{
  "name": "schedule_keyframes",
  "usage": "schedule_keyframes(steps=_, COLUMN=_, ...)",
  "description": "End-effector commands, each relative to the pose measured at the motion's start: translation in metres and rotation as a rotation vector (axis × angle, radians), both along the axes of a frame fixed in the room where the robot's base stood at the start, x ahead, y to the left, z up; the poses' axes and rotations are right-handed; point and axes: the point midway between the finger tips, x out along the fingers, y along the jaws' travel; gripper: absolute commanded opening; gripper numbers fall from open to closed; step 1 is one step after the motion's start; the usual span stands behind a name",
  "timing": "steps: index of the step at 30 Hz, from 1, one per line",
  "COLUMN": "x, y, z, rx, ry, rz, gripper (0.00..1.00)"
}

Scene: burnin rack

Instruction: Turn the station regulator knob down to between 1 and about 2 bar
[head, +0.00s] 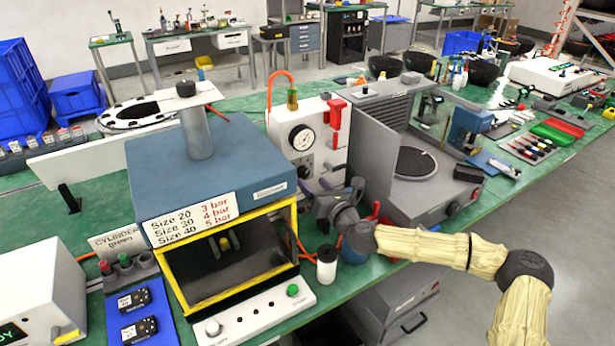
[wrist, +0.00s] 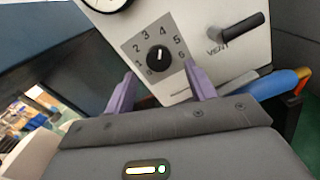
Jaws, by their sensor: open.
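The regulator knob (wrist: 158,59) is a round black knob on a grey dial plate numbered up to 6. Its white mark points up in the wrist view, close to the 3 to 4 part of the scale. My gripper (wrist: 159,69) is open, its two purple fingers apart to the left and right of the knob, with tips near the dial plate's lower sides. I cannot tell whether they touch it. In the head view my gripper (head: 328,188) is at the front of the white regulator station (head: 322,116), and the knob is too small or hidden to make out.
A round gauge (head: 302,138) sits above, partly cut off in the wrist view. A black VENT lever (wrist: 242,34) sticks out right of the knob. The blue press housing (head: 215,160) stands close on the left, the grey machine (head: 420,195) on the right. A white bottle (head: 326,265) stands in front.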

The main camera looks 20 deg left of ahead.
Motion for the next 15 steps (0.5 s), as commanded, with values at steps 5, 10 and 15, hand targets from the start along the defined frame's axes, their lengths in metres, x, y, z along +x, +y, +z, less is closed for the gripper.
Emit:
schedule_keyframes(steps=5, x=0.016, y=0.021, z=0.001, rx=0.0, ry=0.0, rz=0.001, gripper=0.55)
schedule_keyframes(steps=10, x=0.023, y=0.031, z=0.0, rx=-0.001, ry=0.0, rz=0.003, gripper=0.55)
schedule_keyframes(steps=15, x=0.025, y=0.031, z=0.0, rx=0.0, ry=0.0, rz=0.002, gripper=0.55)
